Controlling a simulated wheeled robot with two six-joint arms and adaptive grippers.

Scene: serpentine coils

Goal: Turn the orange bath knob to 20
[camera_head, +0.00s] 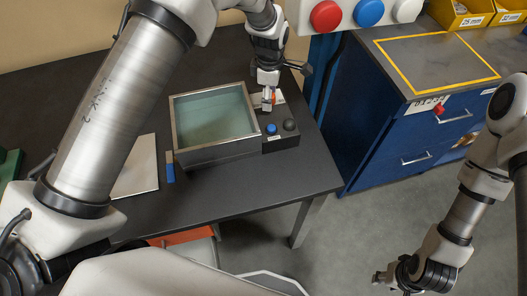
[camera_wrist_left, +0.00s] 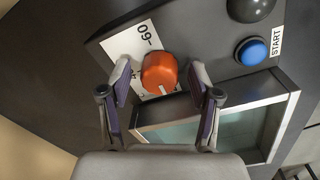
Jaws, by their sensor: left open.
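The orange bath knob (camera_wrist_left: 159,70) sits on a white dial card (camera_wrist_left: 138,46) on the dark control box (camera_head: 280,143). In the left wrist view, upside-down "60" print shows on the card, and a white mark lies on the knob's side nearest my gripper. The dial's other numbers are hidden or unreadable. My left gripper (camera_wrist_left: 160,88) is open, with its fingers on either side of the knob and gaps visible. In the head view my left gripper (camera_head: 268,99) covers most of the knob. My right gripper (camera_head: 388,279) hangs low over the floor at the right, its jaws too small to read.
The liquid-filled bath (camera_head: 181,144) adjoins the box on the left. A blue START button (camera_head: 271,128) and a dark round knob (camera_head: 290,125) sit on the box's front. A blue cabinet (camera_head: 375,150) stands to the right. The table's (camera_head: 240,190) front strip is clear.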

